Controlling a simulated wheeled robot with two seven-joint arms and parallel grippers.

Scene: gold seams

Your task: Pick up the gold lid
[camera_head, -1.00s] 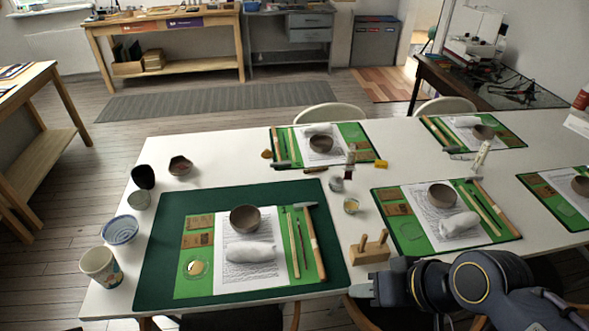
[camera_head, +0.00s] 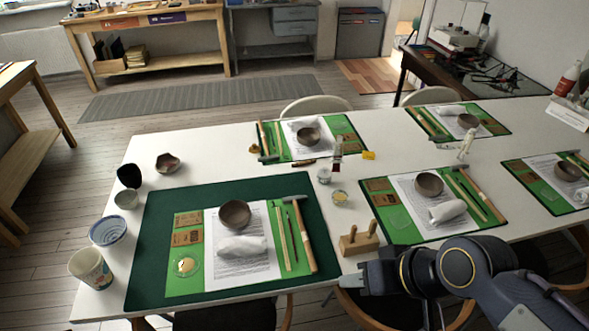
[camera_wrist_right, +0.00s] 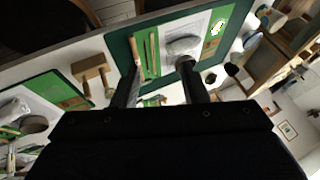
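A small round jar with a gold-coloured top (camera_head: 340,197) stands on the white table, between the large dark green mat and the right-hand green mat. I cannot tell whether the gold is a lid or contents. My right gripper (camera_head: 350,282) is at the table's front edge, in front of the wooden block with pegs and well short of the jar. In the right wrist view my right gripper (camera_wrist_right: 160,68) has its two fingers spread, with nothing between them. My left gripper is not in view.
The wooden peg block (camera_head: 358,242) stands between my right gripper and the jar. A small whitish jar (camera_head: 324,175) is beside the gold-topped one. The dark green mat (camera_head: 150,270) holds a bowl, wrapped roll and tools. Cups line the table's left end.

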